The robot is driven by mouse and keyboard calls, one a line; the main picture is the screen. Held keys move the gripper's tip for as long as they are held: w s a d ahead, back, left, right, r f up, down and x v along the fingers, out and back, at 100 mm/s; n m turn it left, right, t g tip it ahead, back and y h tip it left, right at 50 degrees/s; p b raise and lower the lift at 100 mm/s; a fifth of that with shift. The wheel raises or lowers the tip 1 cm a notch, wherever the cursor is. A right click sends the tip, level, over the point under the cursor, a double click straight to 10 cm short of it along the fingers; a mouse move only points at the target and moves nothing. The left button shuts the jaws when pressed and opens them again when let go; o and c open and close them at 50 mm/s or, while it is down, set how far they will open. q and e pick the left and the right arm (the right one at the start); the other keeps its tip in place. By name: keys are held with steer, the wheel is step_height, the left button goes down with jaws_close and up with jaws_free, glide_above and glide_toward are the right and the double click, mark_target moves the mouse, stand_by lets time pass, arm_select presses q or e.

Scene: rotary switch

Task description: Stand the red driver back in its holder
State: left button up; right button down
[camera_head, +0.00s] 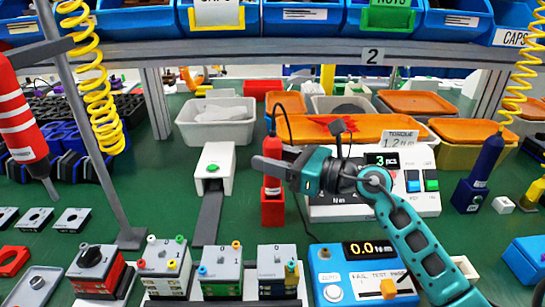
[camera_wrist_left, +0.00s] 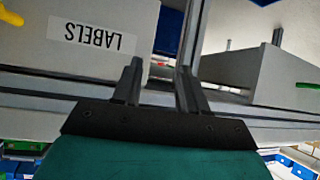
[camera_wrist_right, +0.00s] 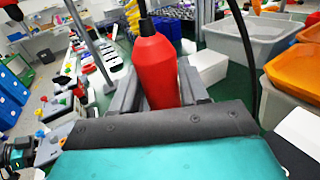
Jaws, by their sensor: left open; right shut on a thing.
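The red driver (camera_head: 272,183) is upright in the head view, with a dark cord curving from its top. My right gripper (camera_head: 268,168) is shut around its body. In the right wrist view the red driver (camera_wrist_right: 157,72) stands between the fingers of my right gripper (camera_wrist_right: 155,85). The red holder (camera_head: 272,209) stands on the green bench directly below the driver. The driver's lower end meets the holder's top in the picture; I cannot tell how deep it sits. My left gripper (camera_wrist_left: 157,75) is open and empty in the left wrist view, and out of the head view.
A white torque tester (camera_head: 425,205) stands right of the holder, partly behind my right arm. A blue fail-test box (camera_head: 325,265) and several switch units (camera_head: 220,262) line the front. A blue driver in its stand (camera_head: 485,160) is at right. A red striped tool (camera_head: 18,120) hangs at left.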

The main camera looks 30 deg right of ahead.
steer(key=shift+f, duration=0.15)
stand_by(0.3)
steer(key=shift+f+b, duration=0.3)
steer(key=shift+b, duration=0.15)
stand_by(0.5)
steer(key=shift+c, duration=2.4)
jaws_free()
steer(key=shift+f, duration=0.1)
steer(key=shift+s, duration=0.1)
steer(key=b+v, duration=0.1)
steer(key=v, duration=1.1)
steer(key=shift+s+d, duration=0.25)
steer(key=shift+s, duration=0.05)
